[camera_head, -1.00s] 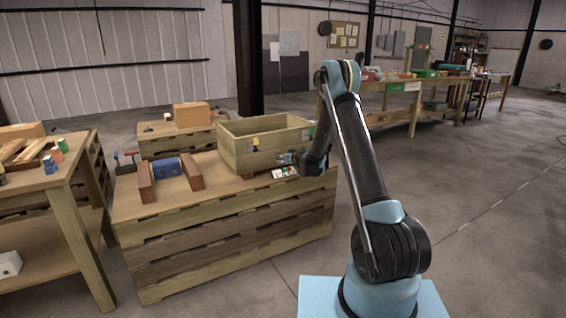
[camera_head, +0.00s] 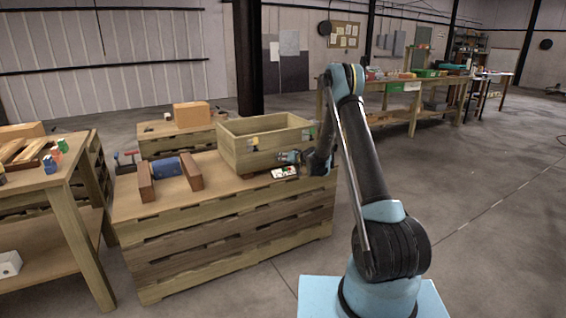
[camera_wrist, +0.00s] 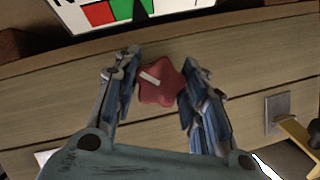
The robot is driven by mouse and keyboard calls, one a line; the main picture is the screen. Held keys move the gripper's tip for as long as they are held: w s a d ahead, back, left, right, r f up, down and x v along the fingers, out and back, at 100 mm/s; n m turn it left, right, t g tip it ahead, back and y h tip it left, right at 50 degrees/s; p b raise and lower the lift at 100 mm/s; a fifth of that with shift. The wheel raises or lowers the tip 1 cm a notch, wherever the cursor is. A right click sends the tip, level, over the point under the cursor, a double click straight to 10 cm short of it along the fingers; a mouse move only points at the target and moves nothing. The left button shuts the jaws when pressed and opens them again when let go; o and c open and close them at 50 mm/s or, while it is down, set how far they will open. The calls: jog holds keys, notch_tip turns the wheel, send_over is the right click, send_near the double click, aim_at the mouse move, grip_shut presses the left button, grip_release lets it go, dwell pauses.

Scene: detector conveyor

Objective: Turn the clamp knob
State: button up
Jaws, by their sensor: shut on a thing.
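The clamp knob (camera_wrist: 160,84) is a red star-shaped knob with a white bar mark, in front of wooden planks in the wrist view. The bar slants down to the right. My gripper (camera_wrist: 159,88) has one finger on each side of the knob and is shut on it. In the head view my gripper (camera_head: 284,157) is at the front face of the wooden crate (camera_head: 236,155), near its right part; the knob cannot be made out there.
A white card with red and green patches (camera_head: 284,172) lies by the crate; it also shows in the wrist view (camera_wrist: 101,14). A yellow latch piece (camera_wrist: 300,131) is beside a grey plate (camera_wrist: 278,112). A blue part (camera_head: 167,168) sits between brown blocks to the left.

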jog(key=shift+w+d+m, duration=0.1)
jog(key=shift+m, duration=0.3)
dwell(0.3)
jog(key=o, duration=1.1)
jog(key=v, duration=1.2)
jog(key=shift+d+f, duration=0.1)
jog(key=shift+f, duration=0.05)
jog(key=shift+w, duration=0.1)
